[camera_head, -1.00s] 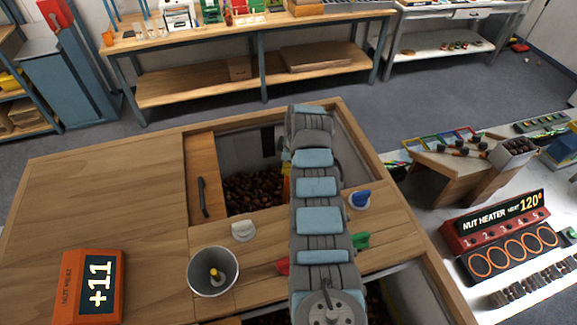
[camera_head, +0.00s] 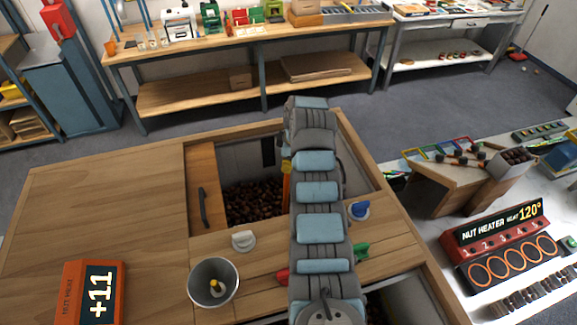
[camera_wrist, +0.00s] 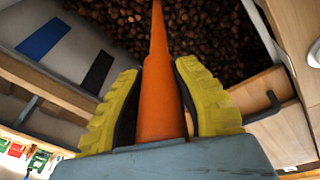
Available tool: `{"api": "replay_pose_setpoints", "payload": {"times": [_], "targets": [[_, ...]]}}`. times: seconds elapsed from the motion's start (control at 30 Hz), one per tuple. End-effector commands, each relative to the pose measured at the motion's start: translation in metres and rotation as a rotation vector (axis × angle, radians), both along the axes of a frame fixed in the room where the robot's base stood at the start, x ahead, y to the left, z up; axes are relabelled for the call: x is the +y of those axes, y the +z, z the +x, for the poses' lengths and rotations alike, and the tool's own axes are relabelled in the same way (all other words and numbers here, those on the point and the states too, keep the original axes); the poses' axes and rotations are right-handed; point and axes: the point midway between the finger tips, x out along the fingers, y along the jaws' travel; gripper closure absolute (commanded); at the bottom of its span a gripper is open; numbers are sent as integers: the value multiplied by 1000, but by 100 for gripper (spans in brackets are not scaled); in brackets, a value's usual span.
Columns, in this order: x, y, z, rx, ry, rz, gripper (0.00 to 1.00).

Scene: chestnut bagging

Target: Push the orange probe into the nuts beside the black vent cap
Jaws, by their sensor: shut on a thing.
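The orange probe (camera_wrist: 158,95) stands between the two yellow fingers of my gripper (camera_wrist: 158,68), which is shut on it. Its shaft narrows over the brown nuts (camera_wrist: 210,30); its tip lies beyond the picture, so I cannot tell if it touches them. In the head view a bit of the probe (camera_head: 286,188) shows left of my arm, above the nuts (camera_head: 255,203) in the open bin. A black strip (camera_head: 268,151) is on the bin's back wall, also in the wrist view (camera_wrist: 97,73). I cannot make out a black vent cap for sure.
A white cap (camera_head: 243,241), a blue cap (camera_head: 359,210), a green one (camera_head: 362,251) and a red one (camera_head: 283,276) sit on the wood around the bin. A grey cup (camera_head: 213,283) stands in front. The left worktop (camera_head: 100,205) is mostly clear.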

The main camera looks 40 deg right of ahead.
Motion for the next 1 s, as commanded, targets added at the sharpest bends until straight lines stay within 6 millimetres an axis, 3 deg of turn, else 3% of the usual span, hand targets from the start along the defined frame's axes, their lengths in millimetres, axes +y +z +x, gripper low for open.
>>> {"api": "replay_pose_setpoints", "payload": {"times": [0.53,1.0], "targets": [[0,36,1,-3,1,-1,100],[0,41,0,-1,0,0,100]]}}
